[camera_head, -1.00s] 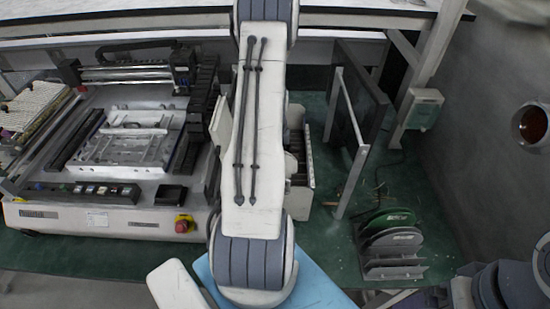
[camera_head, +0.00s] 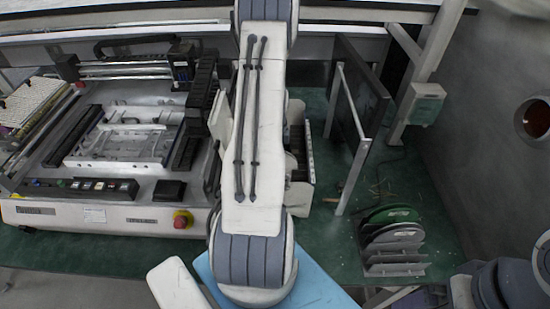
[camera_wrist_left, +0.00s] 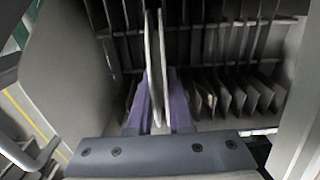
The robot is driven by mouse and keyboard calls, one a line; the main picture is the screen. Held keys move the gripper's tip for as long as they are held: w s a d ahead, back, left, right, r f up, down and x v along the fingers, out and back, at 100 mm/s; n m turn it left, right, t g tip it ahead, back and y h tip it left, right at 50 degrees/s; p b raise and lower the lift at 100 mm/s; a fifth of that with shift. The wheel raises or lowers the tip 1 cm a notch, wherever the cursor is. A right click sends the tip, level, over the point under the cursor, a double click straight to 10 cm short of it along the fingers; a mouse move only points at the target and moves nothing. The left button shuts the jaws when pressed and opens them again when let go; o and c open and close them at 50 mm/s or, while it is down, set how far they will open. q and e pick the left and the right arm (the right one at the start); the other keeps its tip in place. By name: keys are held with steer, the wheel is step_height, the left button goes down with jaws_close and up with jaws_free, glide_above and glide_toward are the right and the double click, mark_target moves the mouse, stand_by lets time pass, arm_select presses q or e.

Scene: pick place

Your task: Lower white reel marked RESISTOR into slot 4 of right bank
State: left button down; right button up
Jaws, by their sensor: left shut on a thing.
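The white reel (camera_wrist_left: 152,65) shows edge-on in the left wrist view, as a thin upright disc. Its RESISTOR marking cannot be read from this angle. My left gripper (camera_wrist_left: 160,112) is shut on it, with a purple finger on each side. The reel points into a rack of thin upright dividers (camera_wrist_left: 235,92) with narrow slots between them. I cannot tell which slot it lines up with or how deep it sits. In the head view my left arm covers the gripper and reel; part of a pale slotted bank (camera_head: 300,190) shows beside the arm. My right gripper is not in view.
A rack of green and grey reels (camera_head: 393,240) stands on the green surface at the right. A dark upright panel (camera_head: 362,100) on a white frame stands behind it. A machine with a red stop button (camera_head: 183,219) fills the left.

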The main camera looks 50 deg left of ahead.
arm_select(q)
steer(key=shift+f, duration=0.15)
steer(key=shift+f+b, duration=0.6)
steer(key=shift+f, duration=0.15)
steer(key=shift+c, duration=2.2)
jaws_free()
steer(key=shift+r, duration=0.15)
steer(key=shift+r+p, duration=3.2)
steer(key=shift+r, duration=0.75)
